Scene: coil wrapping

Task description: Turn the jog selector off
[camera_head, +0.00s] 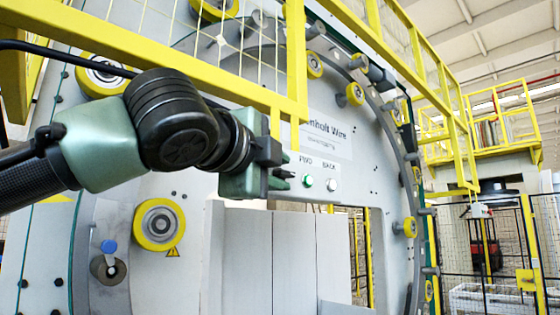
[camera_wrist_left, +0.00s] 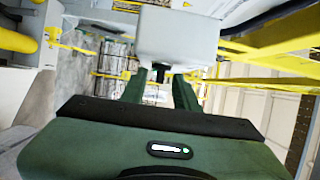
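A pale control panel with labels FWD and BACK (camera_head: 318,166) is on the big machine's face in the head view. It carries a lit green button (camera_head: 307,183) and a white button (camera_head: 331,184). My left gripper (camera_head: 288,177) is at the panel's left end, just left of the green button, and hides that part. In the left wrist view a light grey box (camera_wrist_left: 178,38) lies ahead of the fingers. My left gripper's two fingers (camera_wrist_left: 160,88) stand apart, with a small dark piece (camera_wrist_left: 160,72) between their tips. It may be the jog selector; its setting and any contact cannot be told.
Yellow guard rails and mesh (camera_head: 295,60) run above and left of my arm, close to it. Yellow rollers (camera_head: 159,224) and a blue-capped knob (camera_head: 109,246) sit on the machine face. Pale upright panels (camera_head: 310,255) stand below the control panel.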

